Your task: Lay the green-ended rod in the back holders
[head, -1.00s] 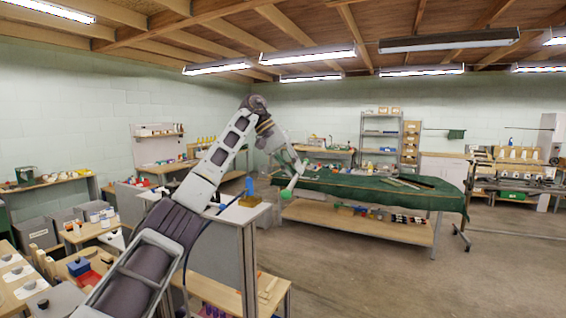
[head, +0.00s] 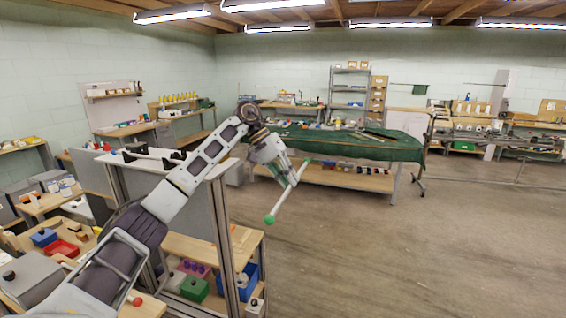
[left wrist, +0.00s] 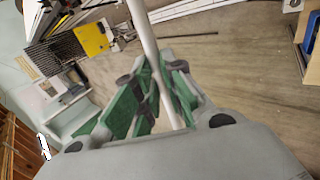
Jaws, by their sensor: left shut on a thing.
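The green-ended rod (head: 281,202) is a thin pale rod with green ends, held tilted in the air right of the tall frame. My left gripper (head: 288,181) is shut on it near the middle. In the left wrist view the pale rod (left wrist: 149,48) runs between the green-padded fingers of the left gripper (left wrist: 157,92); its ends do not show there. Small black pieces (head: 177,155) sit on top of the tall frame, partly behind my left arm; I cannot tell whether they are the back holders. My right gripper is out of view.
The tall metal frame (head: 228,262) has wooden shelves with a blue bin (head: 249,279) and a green box (head: 195,289). A long table with a green cover (head: 350,142) stands behind. The floor (head: 400,250) to the right is clear.

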